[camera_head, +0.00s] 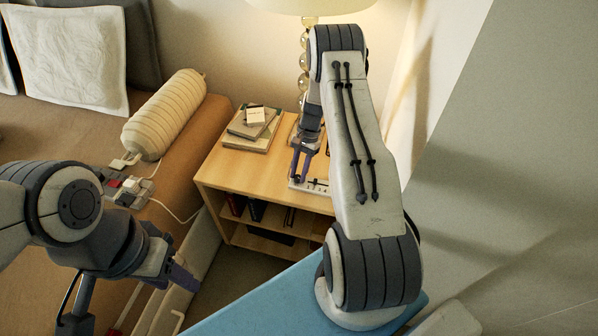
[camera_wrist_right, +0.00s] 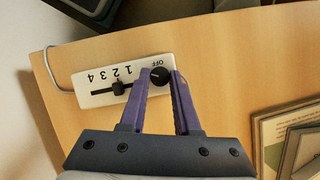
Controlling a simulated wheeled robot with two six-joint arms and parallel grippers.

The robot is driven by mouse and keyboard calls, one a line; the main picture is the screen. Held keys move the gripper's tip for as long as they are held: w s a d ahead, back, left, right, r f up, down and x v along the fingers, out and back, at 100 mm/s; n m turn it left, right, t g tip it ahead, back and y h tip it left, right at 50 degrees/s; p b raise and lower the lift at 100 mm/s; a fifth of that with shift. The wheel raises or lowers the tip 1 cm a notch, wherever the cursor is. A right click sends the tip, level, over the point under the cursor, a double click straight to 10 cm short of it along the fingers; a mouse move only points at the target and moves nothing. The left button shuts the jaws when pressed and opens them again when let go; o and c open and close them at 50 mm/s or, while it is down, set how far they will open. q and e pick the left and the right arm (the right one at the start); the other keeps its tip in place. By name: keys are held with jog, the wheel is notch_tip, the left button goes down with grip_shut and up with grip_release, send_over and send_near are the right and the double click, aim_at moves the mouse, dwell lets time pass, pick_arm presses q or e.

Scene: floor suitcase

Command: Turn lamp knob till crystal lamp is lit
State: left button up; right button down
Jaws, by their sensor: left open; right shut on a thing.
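The crystal lamp (camera_head: 303,62), a stem of stacked clear balls under a pale shade (camera_head: 312,5), stands at the back of the wooden nightstand, partly behind my right arm. The shade looks bright and the wall beside it glows warm. The white control panel (camera_wrist_right: 97,97) bears 4, 3, 2, 1 and OFF, upside down in the right wrist view. Its round black knob (camera_wrist_right: 160,76) is by OFF; a black slider (camera_wrist_right: 118,88) is near 2. My right gripper (camera_head: 304,160) is shut on the knob, one finger on each side. My left gripper (camera_head: 180,277) is open, away from the nightstand.
Books (camera_head: 252,127) lie on the left of the nightstand (camera_head: 232,170), with more on its shelf. A blue surface (camera_head: 270,298) is in front.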

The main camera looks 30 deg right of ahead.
jog(key=n, duration=0.2)
jog(key=n+g+h, duration=0.1)
jog(key=n, duration=0.2)
jog(key=shift+a+g, duration=0.1)
jog(key=shift+g, duration=0.2)
jog(key=shift+n, duration=0.3)
jog(key=c, duration=0.6)
grip_release()
jog(key=shift+w, duration=0.1)
jog(key=v, duration=1)
jog(key=shift+a+r, duration=0.1)
jog(key=shift+r, duration=0.15)
